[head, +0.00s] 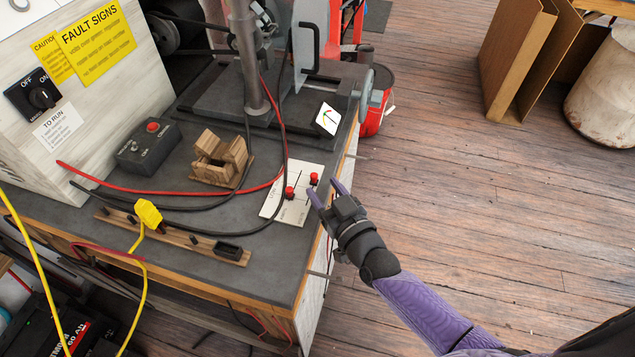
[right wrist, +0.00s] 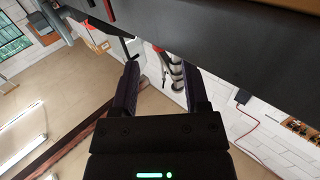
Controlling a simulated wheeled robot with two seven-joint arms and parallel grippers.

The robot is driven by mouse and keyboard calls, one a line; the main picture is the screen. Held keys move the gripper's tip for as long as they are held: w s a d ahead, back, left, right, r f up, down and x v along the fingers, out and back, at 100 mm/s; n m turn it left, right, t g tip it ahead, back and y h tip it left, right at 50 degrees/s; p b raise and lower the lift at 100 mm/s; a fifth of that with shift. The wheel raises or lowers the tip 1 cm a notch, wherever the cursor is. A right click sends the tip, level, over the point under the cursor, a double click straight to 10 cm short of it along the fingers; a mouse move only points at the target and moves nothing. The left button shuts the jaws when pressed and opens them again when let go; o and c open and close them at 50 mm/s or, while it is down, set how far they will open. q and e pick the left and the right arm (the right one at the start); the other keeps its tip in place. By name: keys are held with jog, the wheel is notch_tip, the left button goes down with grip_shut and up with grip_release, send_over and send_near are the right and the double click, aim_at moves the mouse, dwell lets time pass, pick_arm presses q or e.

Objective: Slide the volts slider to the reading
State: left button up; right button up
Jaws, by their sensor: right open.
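A white slider panel (head: 292,193) lies flat near the right edge of the grey bench. It carries two red slider knobs, one at left (head: 290,192) and one at right (head: 313,179); the labels are too small to tell which is volts. My left gripper is not in view.
A wooden cradle block (head: 221,160), a black control box (head: 149,148) and a wooden strip (head: 174,235) with a yellow clamp (head: 148,214) sit left of the panel. Red and black cables cross the bench there. A metal stand (head: 248,60) rises behind.

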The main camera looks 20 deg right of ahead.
aim_at(316, 178)
jog(key=shift+w+a, duration=0.15)
jog(key=shift+w, duration=0.6)
jog(key=shift+w+a, duration=0.15)
jog(key=shift+w, duration=0.6)
grip_shut()
jog(key=shift+s, duration=0.1)
